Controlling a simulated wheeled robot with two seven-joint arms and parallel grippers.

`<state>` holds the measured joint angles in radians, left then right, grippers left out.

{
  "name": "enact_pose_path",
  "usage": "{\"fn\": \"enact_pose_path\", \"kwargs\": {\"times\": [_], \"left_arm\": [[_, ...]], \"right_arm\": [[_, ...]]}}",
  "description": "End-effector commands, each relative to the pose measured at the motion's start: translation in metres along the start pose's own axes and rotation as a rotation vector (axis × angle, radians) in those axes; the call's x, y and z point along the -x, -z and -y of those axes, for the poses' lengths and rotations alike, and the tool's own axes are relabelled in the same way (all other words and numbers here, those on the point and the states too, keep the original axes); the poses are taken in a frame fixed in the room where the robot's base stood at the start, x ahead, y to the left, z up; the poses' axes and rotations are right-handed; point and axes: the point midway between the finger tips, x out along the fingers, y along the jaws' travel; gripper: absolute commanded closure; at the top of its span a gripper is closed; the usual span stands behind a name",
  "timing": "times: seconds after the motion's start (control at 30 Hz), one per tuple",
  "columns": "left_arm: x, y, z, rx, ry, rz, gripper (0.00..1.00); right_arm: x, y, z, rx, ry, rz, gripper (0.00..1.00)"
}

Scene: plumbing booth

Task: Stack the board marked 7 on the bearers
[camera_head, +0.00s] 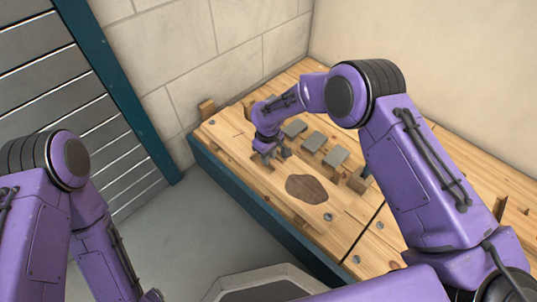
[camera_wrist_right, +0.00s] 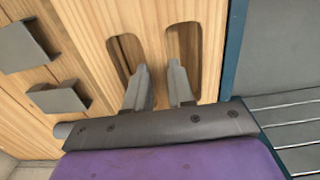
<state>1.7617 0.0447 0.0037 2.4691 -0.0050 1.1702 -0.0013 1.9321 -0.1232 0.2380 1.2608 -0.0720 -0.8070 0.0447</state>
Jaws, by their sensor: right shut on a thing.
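My right gripper (camera_head: 268,158) is low over the left part of the wooden bench. In the right wrist view its two fingers (camera_wrist_right: 158,82) reach into two long slots in a pale wooden board (camera_wrist_right: 153,22). They are shut on the strip of wood between the slots. No number 7 is readable, so I cannot tell whether this is the named board. My left gripper is out of view.
Several grey pieces (camera_head: 336,156) sit in a row behind the gripper; two show in the wrist view (camera_wrist_right: 60,97). A dark brown patch (camera_head: 306,189) marks the bench top. The bench has a teal front edge (camera_head: 245,200). Walls stand behind; a slatted shutter (camera_head: 45,90) is left.

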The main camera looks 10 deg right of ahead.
Motion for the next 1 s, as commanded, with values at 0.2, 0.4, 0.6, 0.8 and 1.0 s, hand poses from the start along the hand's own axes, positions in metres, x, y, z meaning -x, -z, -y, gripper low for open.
{"fn": "enact_pose_path", "kwargs": {"times": [0.2,0.4,0.6,0.8,1.0], "left_arm": [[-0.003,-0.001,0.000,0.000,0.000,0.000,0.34],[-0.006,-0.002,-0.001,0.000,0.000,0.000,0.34],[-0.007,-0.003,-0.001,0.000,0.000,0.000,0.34],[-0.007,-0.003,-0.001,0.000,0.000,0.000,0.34],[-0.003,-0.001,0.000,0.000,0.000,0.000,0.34]], "right_arm": [[-0.007,0.001,0.000,0.000,-0.001,-0.002,1.00],[-0.013,0.001,0.000,0.000,-0.001,-0.001,1.00],[-0.017,0.001,0.000,0.000,-0.001,-0.001,1.00],[-0.017,0.001,0.000,0.000,-0.001,-0.002,1.00],[-0.015,0.001,0.000,0.001,-0.001,-0.002,1.00]]}}
